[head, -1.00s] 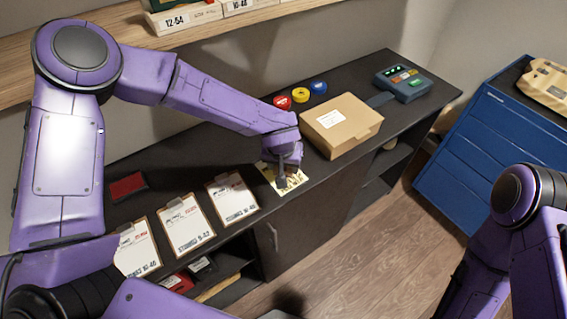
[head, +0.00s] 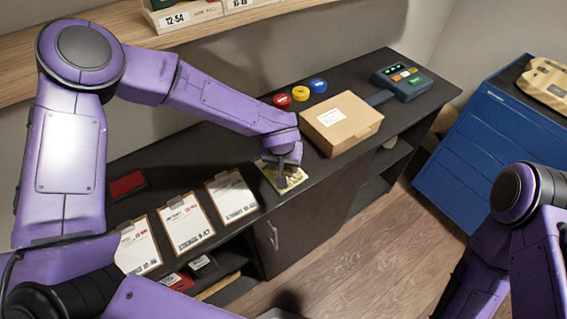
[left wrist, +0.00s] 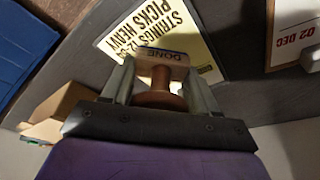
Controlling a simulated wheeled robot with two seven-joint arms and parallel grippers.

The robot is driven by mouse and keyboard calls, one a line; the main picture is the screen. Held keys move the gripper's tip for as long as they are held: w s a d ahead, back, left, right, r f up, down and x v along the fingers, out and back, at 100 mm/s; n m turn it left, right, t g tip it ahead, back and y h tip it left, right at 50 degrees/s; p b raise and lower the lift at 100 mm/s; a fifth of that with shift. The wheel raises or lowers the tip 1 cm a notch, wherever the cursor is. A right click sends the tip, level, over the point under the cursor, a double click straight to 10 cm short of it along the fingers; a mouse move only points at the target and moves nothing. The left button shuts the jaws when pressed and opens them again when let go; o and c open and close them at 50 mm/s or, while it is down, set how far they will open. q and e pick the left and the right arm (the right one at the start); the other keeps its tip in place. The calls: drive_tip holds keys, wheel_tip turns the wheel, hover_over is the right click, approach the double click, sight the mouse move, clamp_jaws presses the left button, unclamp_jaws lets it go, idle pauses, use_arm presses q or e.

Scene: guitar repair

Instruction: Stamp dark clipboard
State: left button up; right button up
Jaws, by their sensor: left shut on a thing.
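My left gripper (left wrist: 158,88) is shut on a stamp (left wrist: 155,98) with a brown wooden handle and a block labelled DONE. The stamp is over the near edge of a yellow sheet (left wrist: 178,28) with black print about strings and picks, on the dark clipboard. I cannot tell whether the stamp touches the sheet. In the head view my left gripper (head: 284,176) is over the yellow-sheeted clipboard (head: 295,180) and hides part of it. My right arm shows at the right edge, but its gripper is out of view.
Three brown clipboards (head: 232,196) with white sheets lie to the left, with a red pad (head: 126,185) behind them. A cardboard box (head: 341,122) stands close to the right of the gripper.

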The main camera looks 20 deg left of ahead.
use_arm(q)
drive_tip(key=shift+s+f+p, duration=0.1)
drive_tip(key=shift+p, duration=0.4)
idle(1.4)
wheel_tip(320, 180, up, 7)
drive_tip(key=p, duration=0.9)
drive_tip(key=shift+r, duration=0.2)
drive_tip(key=shift+f, duration=0.1)
